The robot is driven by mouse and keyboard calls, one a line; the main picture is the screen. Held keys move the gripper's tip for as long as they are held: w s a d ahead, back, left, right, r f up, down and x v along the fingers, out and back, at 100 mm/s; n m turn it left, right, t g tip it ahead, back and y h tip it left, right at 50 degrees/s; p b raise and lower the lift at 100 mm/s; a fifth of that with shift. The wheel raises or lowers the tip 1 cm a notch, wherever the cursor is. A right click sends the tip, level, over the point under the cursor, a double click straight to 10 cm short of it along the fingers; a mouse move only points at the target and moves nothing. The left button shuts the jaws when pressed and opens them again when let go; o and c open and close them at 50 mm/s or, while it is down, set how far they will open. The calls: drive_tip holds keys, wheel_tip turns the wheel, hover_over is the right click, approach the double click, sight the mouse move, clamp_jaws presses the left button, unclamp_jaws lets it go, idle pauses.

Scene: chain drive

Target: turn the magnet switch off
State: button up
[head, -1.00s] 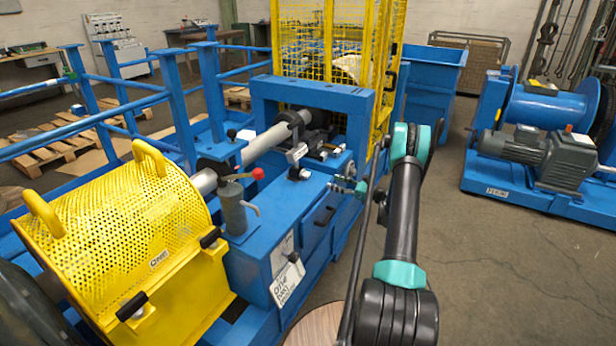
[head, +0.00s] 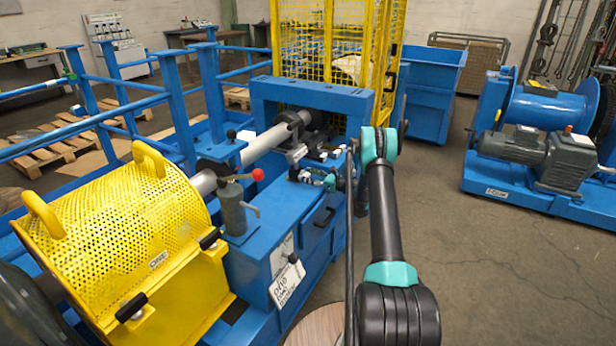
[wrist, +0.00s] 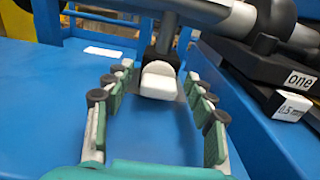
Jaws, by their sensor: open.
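In the wrist view a small white block (wrist: 159,80), which looks like the magnet switch, sits at the foot of a dark upright base (wrist: 160,55) on the blue top. My gripper (wrist: 158,74) is open, with its green-padded fingers on either side of the white block and nothing visibly clamped. I cannot tell whether the fingertips touch it. In the head view my gripper (head: 308,175) is low over the blue machine top, at the base, which it partly hides. The switch setting cannot be read.
A grey shaft (head: 262,143) runs behind the base. Black blocks labelled "one" and "0.5 mm" (wrist: 290,105) lie to the right in the wrist view. A pump with a red-knobbed lever (head: 236,205) and a yellow perforated guard (head: 125,230) stand left.

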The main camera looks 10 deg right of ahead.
drive_tip(key=c, duration=1.2)
drive_tip(key=shift+o, duration=0.2)
drive_tip(key=shift+n, duration=0.3)
drive_tip(key=shift+s+a+n, duration=0.1)
drive_tip(key=shift+s+n, duration=0.05)
drive_tip(key=shift+n, duration=2.35)
drive_tip(key=o, duration=1.2)
drive_tip(key=shift+c, duration=0.2)
